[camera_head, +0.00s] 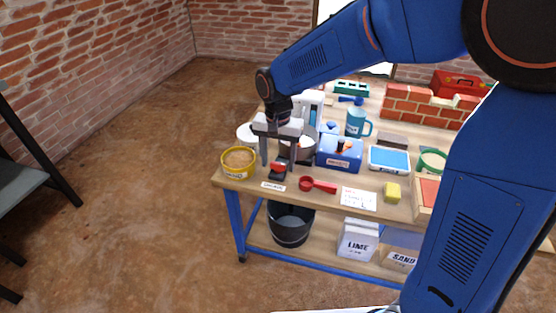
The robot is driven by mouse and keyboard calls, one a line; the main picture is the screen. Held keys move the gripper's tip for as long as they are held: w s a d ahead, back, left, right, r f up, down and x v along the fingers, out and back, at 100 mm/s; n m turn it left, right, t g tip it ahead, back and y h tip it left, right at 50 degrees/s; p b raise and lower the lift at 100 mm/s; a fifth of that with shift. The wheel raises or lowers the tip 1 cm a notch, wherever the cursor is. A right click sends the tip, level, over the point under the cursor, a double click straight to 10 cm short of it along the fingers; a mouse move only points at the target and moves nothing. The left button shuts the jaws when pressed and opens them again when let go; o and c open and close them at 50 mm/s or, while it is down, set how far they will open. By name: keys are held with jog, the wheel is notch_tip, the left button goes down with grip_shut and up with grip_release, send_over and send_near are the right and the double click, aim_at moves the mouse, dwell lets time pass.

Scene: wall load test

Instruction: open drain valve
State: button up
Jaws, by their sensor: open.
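My gripper (278,160) points down over the front left part of the workbench, with its two grey fingers spread apart. A small red piece on a dark block (277,170), possibly the drain valve's handle, shows low between the fingers, near the bench's front edge. I cannot tell whether the fingers touch it or how far the handle is turned. A small white label (272,186) lies in front of it, its text too small to read surely. The fingers partly hide a grey cylindrical vessel (302,148) just behind.
A yellow-rimmed tub (238,162) stands close left of my gripper. A red scoop (318,185), a blue box (340,151) and a blue mug (356,122) are to the right. A small brick wall (423,107) stands at the back right. A dark bucket (290,224) sits on the lower shelf.

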jog(key=shift+c, duration=0.6)
jog(key=c, duration=1)
jog(key=shift+o, duration=0.4)
jog(key=shift+n, duration=0.4)
jog(key=n, duration=0.3)
jog(key=shift+n, duration=0.4)
jog(key=n, duration=0.4)
jog(key=shift+n, duration=0.3)
jog(key=n, duration=0.8)
jog(key=shift+n, duration=0.3)
